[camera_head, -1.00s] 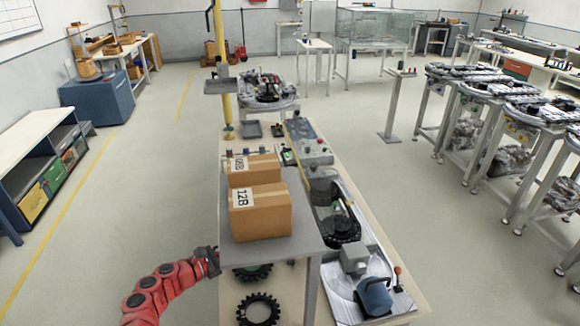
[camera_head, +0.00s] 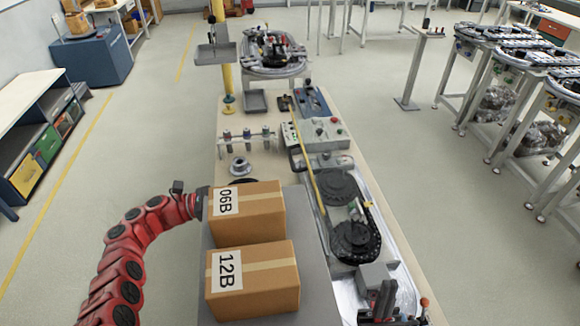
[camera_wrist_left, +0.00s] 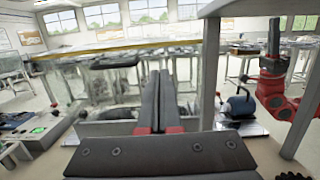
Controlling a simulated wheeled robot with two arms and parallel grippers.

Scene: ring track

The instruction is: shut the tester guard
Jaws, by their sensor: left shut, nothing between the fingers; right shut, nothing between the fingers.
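The tester guard shows in the left wrist view as a clear panel with a yellow upper edge (camera_wrist_left: 160,46) and a dark handle (camera_wrist_left: 115,62). In the head view its yellow edge (camera_head: 311,165) runs lengthwise over the bench, beside the grey tester box (camera_head: 318,135). The exact guard angle is hard to tell. My left gripper (camera_wrist_left: 157,85) is shut and empty, in front of the panel; contact is unclear. It is hidden by the boxes in the head view. My right gripper (camera_head: 383,298) is shut at the bottom right, and it also shows upright in the left wrist view (camera_wrist_left: 273,40).
Two cartons, 06B (camera_head: 245,210) and 12B (camera_head: 252,280), stand on a grey shelf (camera_head: 320,295) above the bench. A green-lit panel (camera_wrist_left: 38,130) is at left.

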